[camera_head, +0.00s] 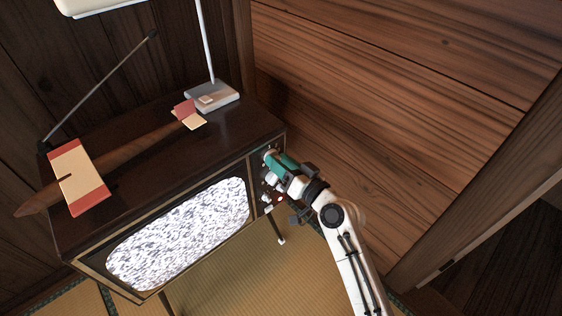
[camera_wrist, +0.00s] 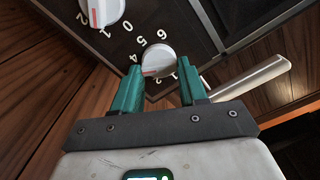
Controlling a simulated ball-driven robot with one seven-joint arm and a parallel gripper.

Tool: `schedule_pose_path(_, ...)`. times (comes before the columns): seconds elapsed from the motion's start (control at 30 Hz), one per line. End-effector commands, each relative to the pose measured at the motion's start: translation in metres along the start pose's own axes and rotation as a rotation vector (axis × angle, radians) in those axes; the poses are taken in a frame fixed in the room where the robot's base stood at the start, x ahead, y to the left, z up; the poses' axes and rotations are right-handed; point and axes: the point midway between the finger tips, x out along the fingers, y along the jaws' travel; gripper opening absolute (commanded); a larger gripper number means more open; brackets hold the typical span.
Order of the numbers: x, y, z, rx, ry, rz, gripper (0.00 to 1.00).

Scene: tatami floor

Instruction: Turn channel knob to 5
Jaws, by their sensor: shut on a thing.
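The television (camera_head: 98,258) has a lit screen of grey static and a dark control panel on its right side. In the wrist view, a round white knob (camera_wrist: 158,58) with a red mark sits on the panel, ringed by white digits, with 6 and 5 above and left of it. My gripper (camera_wrist: 160,78) is shut on this knob, a teal finger on either side. The mark's exact digit is hard to tell. In the head view my gripper (camera_head: 283,163) is at the panel's upper part and hides much of it. Another white knob (camera_wrist: 102,10) is at the wrist view's upper left.
A dark antenna (camera_head: 98,90), a red and cream item (camera_head: 78,178) on a brown wooden piece (camera_head: 125,158), and a white lamp base (camera_head: 212,97) are on the television top. A wooden wall (camera_head: 400,90) stands close on the right. Tatami floor (camera_head: 235,275) lies below.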

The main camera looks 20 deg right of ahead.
Motion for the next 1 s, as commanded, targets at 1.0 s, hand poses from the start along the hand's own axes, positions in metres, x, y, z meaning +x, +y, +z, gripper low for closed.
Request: schedule_pose_path(1.0,-0.0001,0.0038,0.0003,0.902,0.001,0.002,0.12)
